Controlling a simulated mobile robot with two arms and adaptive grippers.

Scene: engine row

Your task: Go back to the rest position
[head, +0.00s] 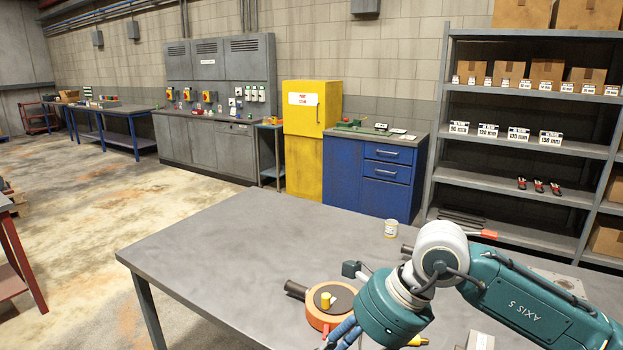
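My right arm reaches in from the right over the grey worktable (215,240). Its gripper (342,335) hangs at the bottom edge of the head view, just in front of an orange round object (316,318) with a dark top. Blue finger parts show, but the tips are cut off by the frame. I cannot tell whether it is open, shut or holding something. My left gripper and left arm are not in view.
A small yellow cylinder (327,300) stands on the orange object. A dark cylinder (296,289) lies beside it, and a pale can (391,228) stands at the table's back edge. The table's left part is clear. Shelves (515,190), a blue cabinet (368,175) and a yellow cabinet (303,165) stand behind.

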